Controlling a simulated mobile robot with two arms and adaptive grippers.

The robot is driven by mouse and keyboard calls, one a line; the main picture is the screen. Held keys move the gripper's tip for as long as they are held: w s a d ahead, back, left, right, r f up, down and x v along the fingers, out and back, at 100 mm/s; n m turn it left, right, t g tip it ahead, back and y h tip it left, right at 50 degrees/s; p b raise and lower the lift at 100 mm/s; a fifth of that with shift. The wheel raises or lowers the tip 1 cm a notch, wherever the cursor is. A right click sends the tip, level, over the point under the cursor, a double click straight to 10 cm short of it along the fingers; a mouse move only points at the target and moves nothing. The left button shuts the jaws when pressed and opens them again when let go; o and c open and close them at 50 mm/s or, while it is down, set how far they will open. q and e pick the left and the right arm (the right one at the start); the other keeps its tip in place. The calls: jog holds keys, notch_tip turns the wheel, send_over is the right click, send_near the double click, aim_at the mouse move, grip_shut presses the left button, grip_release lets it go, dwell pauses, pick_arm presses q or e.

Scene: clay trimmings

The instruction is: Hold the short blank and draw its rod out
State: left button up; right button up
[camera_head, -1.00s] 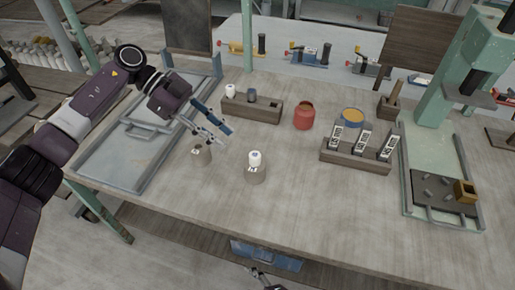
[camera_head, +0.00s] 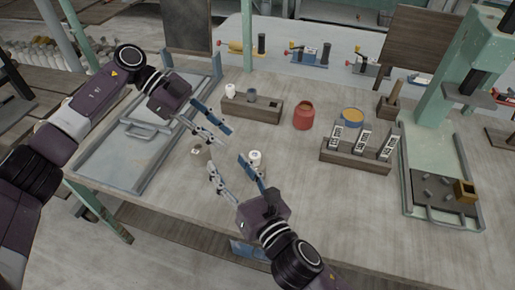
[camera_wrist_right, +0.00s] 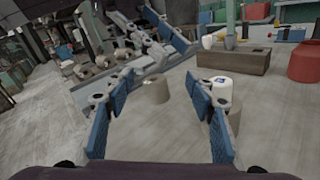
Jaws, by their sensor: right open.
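Two grey-brown clay blanks stand on the table. The left blank (camera_head: 196,151) is largely covered by the grippers in the head view; it shows more clearly in the right wrist view (camera_wrist_right: 156,91). The other blank has a white rounded piece (camera_head: 255,156) on top, partly behind a finger of my right gripper. I cannot tell for sure which is the short one. My left gripper (camera_head: 224,138) is open and empty, above and behind the left blank. My right gripper (camera_head: 227,163) is open and empty, its fingers pointing at the blanks from the front.
A wooden block (camera_head: 262,108) with small cups stands behind, beside a red pot (camera_head: 303,115). A wooden rack (camera_head: 345,158) with labelled pieces and a green press (camera_head: 470,100) are at the right. A metal tray (camera_head: 110,165) lies at the left. The front right table is clear.

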aim_at(258, 169)
jog(key=w+d+h, duration=0.1)
jog(key=d, duration=0.1)
jog(key=w+d+r+t, duration=0.1)
jog(key=d, duration=0.1)
jog(key=w+d+n+h, duration=0.1)
jog(key=d, duration=0.1)
jog(key=shift+w+r+t+h, duration=0.3)
jog(key=shift+w+t, duration=0.05)
jog(key=shift+t, duration=0.05)
jog(key=shift+w+d, duration=0.15)
jog(key=shift+d, duration=0.05)
notch_tip(258, 169, down, 8)
jog(key=shift+r, duration=0.2)
jog(key=x, duration=0.7)
jog(key=shift+w+f, duration=0.15)
jog(key=shift+w, duration=0.05)
jog(key=shift+c, duration=0.4)
